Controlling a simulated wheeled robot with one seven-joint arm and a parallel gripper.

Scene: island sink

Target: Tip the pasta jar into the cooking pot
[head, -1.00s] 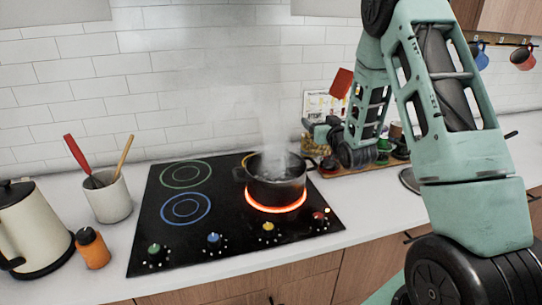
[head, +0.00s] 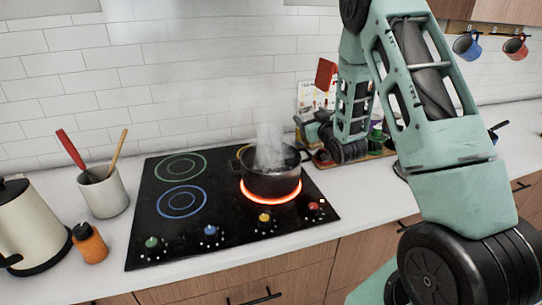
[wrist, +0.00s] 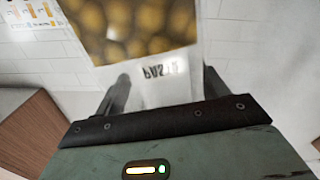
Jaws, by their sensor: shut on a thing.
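The pasta jar (wrist: 130,35) is clear, with yellow-brown pasta inside and the word PASTA upside down on its side. My gripper (wrist: 165,88) is shut on it in the wrist view. I cannot make out the jar in the head view, where my arm covers that area. The dark cooking pot (head: 270,184) stands on the glowing red right-hand ring of the black hob (head: 150,232), with steam rising from it. In the head view, the end of my arm is just right of and behind the pot.
A white utensil crock (head: 104,194), an orange bottle (head: 89,246) and a cream kettle (head: 30,228) stand left of the hob. A blue mug (head: 466,46) and a red mug (head: 515,48) hang at the upper right. The worktop in front of the hob's right side is clear.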

